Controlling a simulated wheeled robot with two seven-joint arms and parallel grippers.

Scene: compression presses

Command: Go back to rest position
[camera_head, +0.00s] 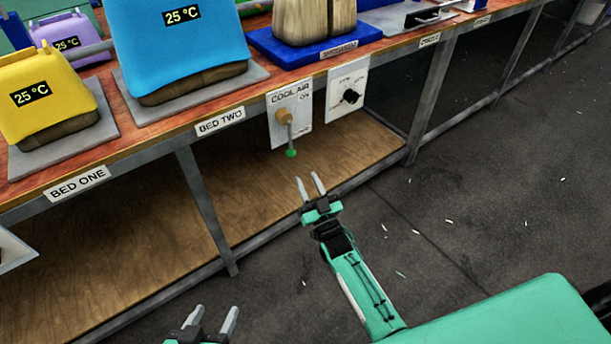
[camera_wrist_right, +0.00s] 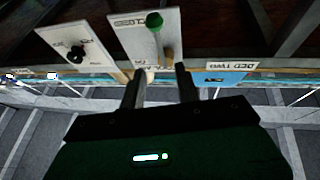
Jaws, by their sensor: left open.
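My right gripper (camera_head: 312,186) is open and empty in the head view, in front of the bench and a little below the green-tipped cool air lever (camera_head: 289,135). In the right wrist view its two fingers (camera_wrist_right: 160,88) stand apart with nothing between them, and the lever's green knob (camera_wrist_right: 154,20) shows beyond them. The lever hangs down on the white COOL AIR panel (camera_head: 303,113). My left gripper (camera_head: 212,322) is at the bottom edge of the head view, partly cut off. Its fingers are apart and hold nothing visible.
The bench (camera_head: 250,95) bears a yellow press (camera_head: 45,85), a blue press (camera_head: 180,60) and a purple one (camera_head: 75,38), each reading 25 °C. A black knob panel (camera_head: 350,80) is right of the lever. A wooden lower shelf (camera_head: 130,250) runs beneath. The dark floor (camera_head: 480,190) is open at right.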

